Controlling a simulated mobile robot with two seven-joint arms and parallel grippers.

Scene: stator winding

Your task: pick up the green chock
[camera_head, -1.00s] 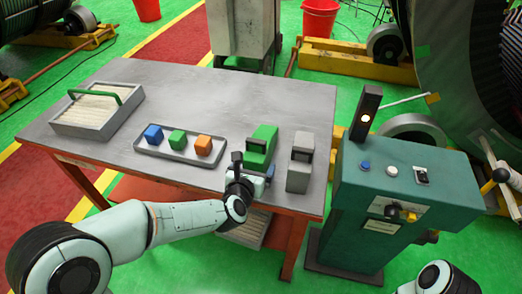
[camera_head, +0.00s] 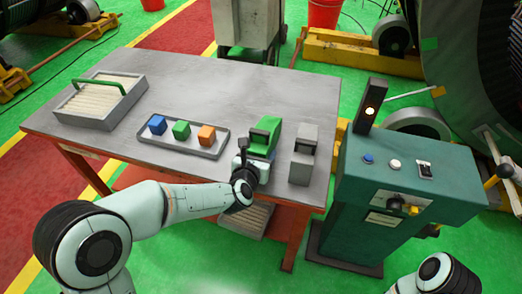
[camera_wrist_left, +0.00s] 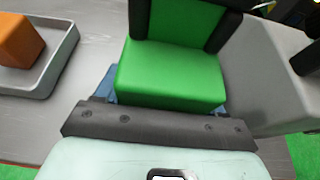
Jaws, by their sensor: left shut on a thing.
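The green chock (camera_head: 266,133) is a wedge-like green block near the front right of the grey table. My left gripper (camera_head: 257,152) reaches it from the front and is shut on it. In the left wrist view the green chock (camera_wrist_left: 170,75) sits between the two dark fingers of my left gripper (camera_wrist_left: 185,15). The underside of the chock is hidden, so I cannot tell whether it touches the table. My right gripper is out of view.
A grey block (camera_head: 303,157) stands close to the right of the chock. A tray (camera_head: 190,149) with blue, green and orange cubes lies to the left. A handled box (camera_head: 85,118) is at the far left. A green control console (camera_head: 355,200) stands beyond the table's right edge.

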